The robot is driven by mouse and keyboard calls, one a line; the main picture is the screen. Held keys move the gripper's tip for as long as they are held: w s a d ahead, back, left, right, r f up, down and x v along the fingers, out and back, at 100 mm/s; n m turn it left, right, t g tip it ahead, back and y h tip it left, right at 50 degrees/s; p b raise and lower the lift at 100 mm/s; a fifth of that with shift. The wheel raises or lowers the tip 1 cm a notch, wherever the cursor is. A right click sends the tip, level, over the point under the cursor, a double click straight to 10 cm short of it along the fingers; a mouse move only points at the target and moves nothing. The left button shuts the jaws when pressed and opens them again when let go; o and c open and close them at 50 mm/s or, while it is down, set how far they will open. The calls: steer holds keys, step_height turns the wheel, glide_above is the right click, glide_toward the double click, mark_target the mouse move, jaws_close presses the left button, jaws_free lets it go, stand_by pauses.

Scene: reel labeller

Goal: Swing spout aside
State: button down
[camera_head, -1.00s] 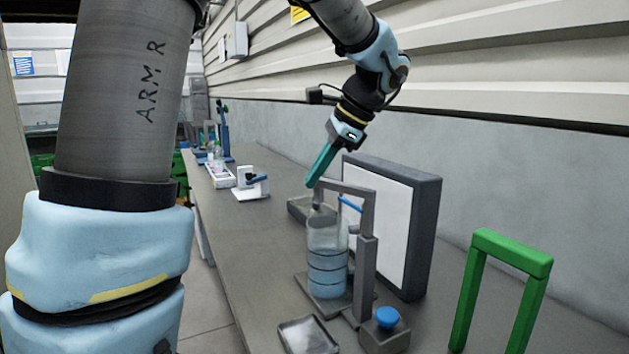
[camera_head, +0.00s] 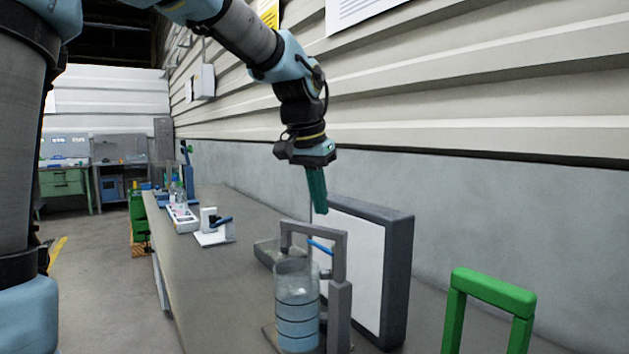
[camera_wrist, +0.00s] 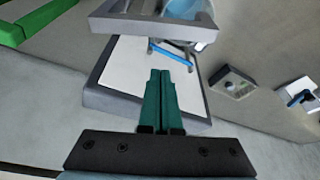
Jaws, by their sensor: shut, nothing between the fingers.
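The spout (camera_head: 315,228) is a grey arm reaching from a grey post (camera_head: 340,310) over a clear cylinder (camera_head: 297,300) with dark bands and bluish contents. A thin blue rod (camera_head: 320,246) shows under the spout arm. In the wrist view the spout (camera_wrist: 155,28) crosses the top, with the blue rod (camera_wrist: 172,53) just beyond my fingertips. My gripper (camera_head: 321,210) has teal fingers pointing down, above the spout and near the white panel. In the wrist view my gripper (camera_wrist: 160,73) has its fingers together and empty. It appears apart from the spout.
A dark-framed white panel (camera_head: 355,260) stands close behind the spout. A green frame (camera_head: 490,290) stands at the right. Bench space left of the cylinder is clear.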

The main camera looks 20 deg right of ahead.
steer(key=shift+s+a+f+p, duration=0.45)
steer(key=shift+a+f+p, duration=0.15)
steer(key=shift+f, duration=0.05)
steer(key=shift+s+a+f+p, duration=0.4)
steer(key=shift+a+f+p, duration=0.15)
steer(key=shift+a+f, duration=0.05)
steer(key=shift+a, duration=0.1)
